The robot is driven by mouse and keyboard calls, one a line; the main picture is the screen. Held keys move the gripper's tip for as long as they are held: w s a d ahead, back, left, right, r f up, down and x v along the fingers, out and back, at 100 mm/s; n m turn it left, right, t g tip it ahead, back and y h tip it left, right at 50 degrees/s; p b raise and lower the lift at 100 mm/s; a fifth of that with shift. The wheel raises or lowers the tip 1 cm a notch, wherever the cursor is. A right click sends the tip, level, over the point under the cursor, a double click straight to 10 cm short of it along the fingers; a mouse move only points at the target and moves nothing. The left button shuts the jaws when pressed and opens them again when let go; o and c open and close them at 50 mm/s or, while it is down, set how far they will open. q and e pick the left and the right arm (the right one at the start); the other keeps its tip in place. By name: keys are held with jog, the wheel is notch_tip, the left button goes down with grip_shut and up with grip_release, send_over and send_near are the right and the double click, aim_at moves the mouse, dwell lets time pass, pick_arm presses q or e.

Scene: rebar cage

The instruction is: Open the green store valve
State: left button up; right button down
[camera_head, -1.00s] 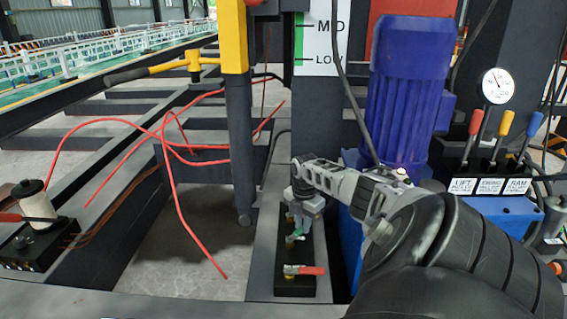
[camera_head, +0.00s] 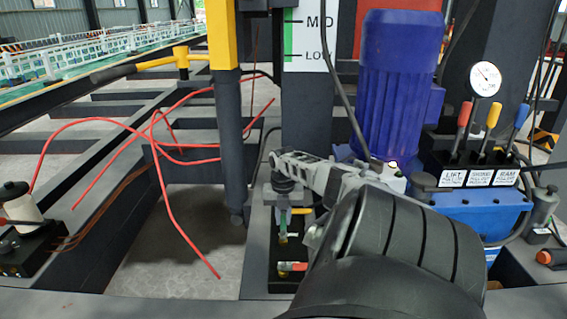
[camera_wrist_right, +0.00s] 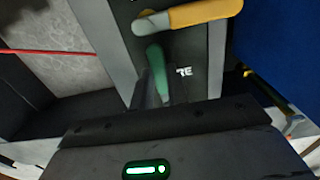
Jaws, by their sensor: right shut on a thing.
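The green store valve handle (camera_head: 283,225) stands on a black valve block (camera_head: 284,252) at the lower middle of the head view. In the right wrist view the green handle (camera_wrist_right: 157,72) points lengthwise, away from the crosswise yellow handle (camera_wrist_right: 190,13). My right gripper (camera_head: 285,203) reaches down over the block and is shut on the green handle. In the right wrist view the gripper body covers the lower part, and the fingertips are hard to make out. My left gripper is in neither view.
A red valve handle (camera_head: 292,266) lies crosswise at the near end of the block. A dark post (camera_head: 230,140) stands left of it. A blue motor (camera_head: 400,85) and a lever bank (camera_head: 480,172) stand to the right. Loose red cable (camera_head: 166,190) hangs at left.

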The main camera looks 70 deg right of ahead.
aim_at(283, 222)
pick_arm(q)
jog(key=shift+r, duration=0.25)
pick_arm(e)
jog(key=shift+a, duration=0.1)
jog(key=c, duration=1.4)
grip_release()
jog(key=shift+o, duration=0.2)
